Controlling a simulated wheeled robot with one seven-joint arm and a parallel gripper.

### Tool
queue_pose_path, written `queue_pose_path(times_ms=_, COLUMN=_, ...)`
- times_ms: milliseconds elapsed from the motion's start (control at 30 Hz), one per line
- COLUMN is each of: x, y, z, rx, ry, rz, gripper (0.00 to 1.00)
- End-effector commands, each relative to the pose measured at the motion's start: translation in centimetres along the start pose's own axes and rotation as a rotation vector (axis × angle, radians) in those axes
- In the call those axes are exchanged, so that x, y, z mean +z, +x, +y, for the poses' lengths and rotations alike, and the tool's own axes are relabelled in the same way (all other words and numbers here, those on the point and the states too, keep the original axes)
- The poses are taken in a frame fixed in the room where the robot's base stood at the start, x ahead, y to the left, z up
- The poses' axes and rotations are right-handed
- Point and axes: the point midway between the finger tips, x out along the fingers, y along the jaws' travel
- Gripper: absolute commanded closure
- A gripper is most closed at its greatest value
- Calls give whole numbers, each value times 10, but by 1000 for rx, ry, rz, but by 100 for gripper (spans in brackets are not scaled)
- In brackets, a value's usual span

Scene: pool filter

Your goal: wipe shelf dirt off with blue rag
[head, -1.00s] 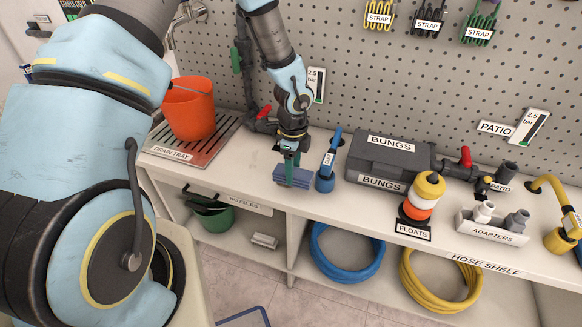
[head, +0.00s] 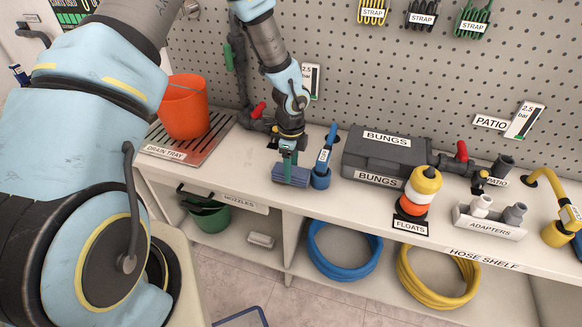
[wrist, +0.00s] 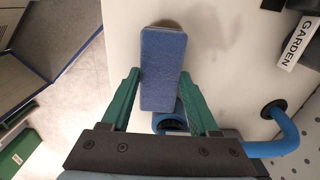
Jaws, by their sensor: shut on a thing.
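The blue rag (head: 291,175) is a folded block, held at the shelf surface. My gripper (head: 289,158) is shut on it, with green fingers. In the wrist view the rag (wrist: 163,68) lies between the fingers of my gripper (wrist: 160,95), over the pale top. The hose shelf (head: 330,207) is the long white top. A faint dark smudge of dirt (wrist: 199,57) shows just right of the rag in the wrist view. The rag hides the surface under it, and I cannot tell whether it touches.
A blue hose fitting (head: 321,175) stands close right of the rag. A grey bungs case (head: 388,160) and floats (head: 420,195) are further right. An orange bucket (head: 185,108) stands on the drain tray (head: 170,153) to the left. A red-handled valve (head: 257,112) is behind.

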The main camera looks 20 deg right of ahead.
Motion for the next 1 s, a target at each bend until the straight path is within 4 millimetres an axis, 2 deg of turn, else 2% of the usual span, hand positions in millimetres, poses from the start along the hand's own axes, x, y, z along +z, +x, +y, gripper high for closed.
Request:
queue_pose_path(times_ms=567, x=0, y=8, z=1, rx=0, ry=0, rz=0, gripper=100)
queue_pose_path(times_ms=1000, x=0, y=7, z=24, rx=0, ry=0, rz=0, gripper=100)
